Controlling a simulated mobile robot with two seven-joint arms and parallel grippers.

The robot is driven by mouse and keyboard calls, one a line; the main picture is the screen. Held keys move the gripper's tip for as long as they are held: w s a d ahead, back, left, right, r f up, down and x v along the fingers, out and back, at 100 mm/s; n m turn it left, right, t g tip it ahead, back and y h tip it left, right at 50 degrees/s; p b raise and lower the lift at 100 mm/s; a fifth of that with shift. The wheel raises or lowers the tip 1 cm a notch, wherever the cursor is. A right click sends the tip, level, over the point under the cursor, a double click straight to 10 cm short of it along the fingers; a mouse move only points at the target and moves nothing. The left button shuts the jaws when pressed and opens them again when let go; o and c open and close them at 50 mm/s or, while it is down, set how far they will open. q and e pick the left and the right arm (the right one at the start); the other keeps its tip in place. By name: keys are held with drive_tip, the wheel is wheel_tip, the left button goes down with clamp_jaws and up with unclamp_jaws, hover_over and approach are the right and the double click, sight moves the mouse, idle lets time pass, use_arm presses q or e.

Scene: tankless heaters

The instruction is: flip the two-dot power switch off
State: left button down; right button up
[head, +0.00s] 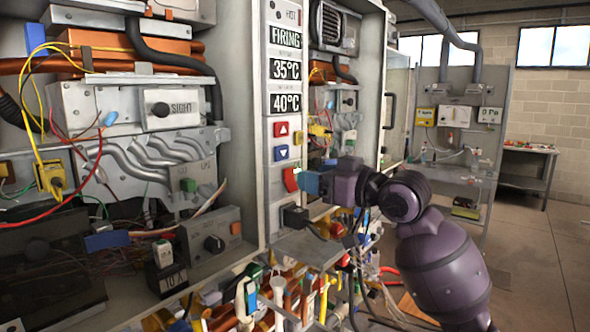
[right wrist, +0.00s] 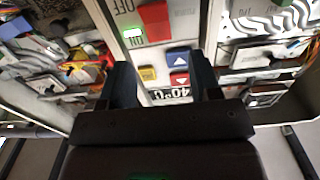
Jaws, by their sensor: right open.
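A red rocker switch (head: 291,179) sits low on the narrow white control panel (head: 283,130), below a red and a blue arrow button. The right wrist view shows the red switch (right wrist: 155,20) near the top, between OFF lettering and a lit green light beside ON lettering. I can make out no two-dot mark. My right gripper (head: 308,182) is close to the switch, coming in from the right. Its two fingers (right wrist: 165,85) are apart with nothing between them. My left gripper is not in view.
The panel's displays (head: 285,70) read FIRING, 35°C and 40°C. Open heater cabinets with wires and pipes (head: 150,150) flank the panel. A black plug (head: 295,216) and a grey ledge (head: 308,248) are below the switch. Open floor (head: 535,260) lies at the right.

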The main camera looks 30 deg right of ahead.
sight(290, 171)
use_arm(q)
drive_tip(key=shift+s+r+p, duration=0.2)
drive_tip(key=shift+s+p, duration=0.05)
drive_tip(key=shift+p, duration=0.25)
use_arm(e)
drive_tip(key=shift+x, duration=2.75)
